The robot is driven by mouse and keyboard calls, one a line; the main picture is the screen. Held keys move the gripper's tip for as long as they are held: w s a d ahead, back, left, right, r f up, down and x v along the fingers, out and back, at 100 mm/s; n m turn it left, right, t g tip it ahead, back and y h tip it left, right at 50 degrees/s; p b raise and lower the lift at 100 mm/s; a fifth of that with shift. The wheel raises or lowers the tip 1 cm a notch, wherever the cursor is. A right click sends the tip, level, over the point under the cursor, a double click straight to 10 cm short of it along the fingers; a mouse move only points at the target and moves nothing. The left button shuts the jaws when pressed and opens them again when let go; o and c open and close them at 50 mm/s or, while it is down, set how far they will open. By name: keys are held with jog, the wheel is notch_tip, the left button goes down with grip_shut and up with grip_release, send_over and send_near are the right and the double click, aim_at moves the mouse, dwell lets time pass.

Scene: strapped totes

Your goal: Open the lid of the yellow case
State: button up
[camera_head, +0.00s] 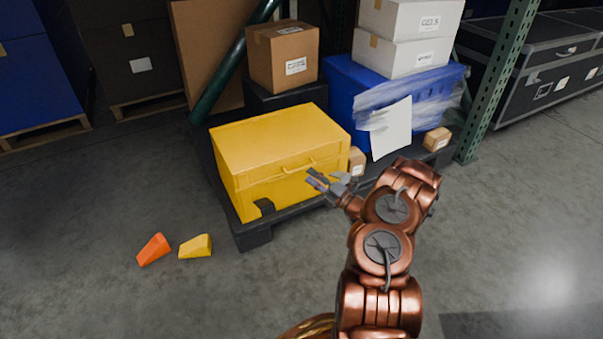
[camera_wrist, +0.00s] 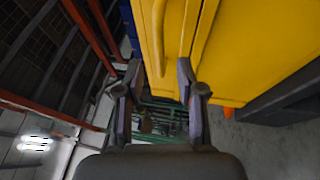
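The yellow case (camera_head: 275,155) stands on a dark pallet with its lid shut. A yellow handle (camera_head: 298,166) runs along its front near the lid's edge. My gripper (camera_head: 329,184) is in front of the case's right front part, close to the handle's right end. In the wrist view, the case (camera_wrist: 225,50) fills the upper right and the handle (camera_wrist: 159,40) shows as an upright bar at the upper middle. My gripper (camera_wrist: 157,90) is open there, with nothing between its fingers. I cannot tell whether a fingertip touches the case.
A brown box (camera_head: 283,55) stands behind the case. A blue tote (camera_head: 350,85) with white boxes on top (camera_head: 405,50) stands to the right. A green rack post (camera_head: 500,80) rises further right. Orange and yellow wedges (camera_head: 154,249) lie on the floor at left. The front floor is clear.

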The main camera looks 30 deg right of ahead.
aim_at(302, 169)
jog(key=shift+b+x, duration=0.85)
jog(key=shift+x, duration=1.75)
grip_shut()
